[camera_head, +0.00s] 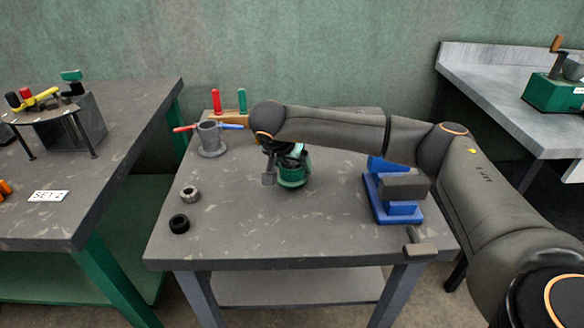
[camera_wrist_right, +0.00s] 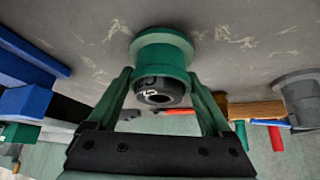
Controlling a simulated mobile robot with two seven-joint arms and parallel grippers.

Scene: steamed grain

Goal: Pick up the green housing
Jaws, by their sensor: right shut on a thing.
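The green housing (camera_head: 293,176) is a short round body near the middle of the central table. In the wrist view the green housing (camera_wrist_right: 163,52) shows a wide flange and a dark ring-shaped part in its near end. My right gripper (camera_head: 284,160) comes down over it from above, partly hidden by its own wrist. In the wrist view the fingers of my right gripper (camera_wrist_right: 164,88) are on both sides of the housing, shut on it. I cannot tell whether it is touching the table. My left gripper is not in view.
A blue fixture (camera_head: 392,192) stands to the right and a grey cup-shaped part (camera_head: 211,139) to the left. A metal ring (camera_head: 189,193) and a black ring (camera_head: 179,223) lie at the left edge. Red (camera_head: 215,101) and green (camera_head: 242,99) handles stand at the back. The front middle is clear.

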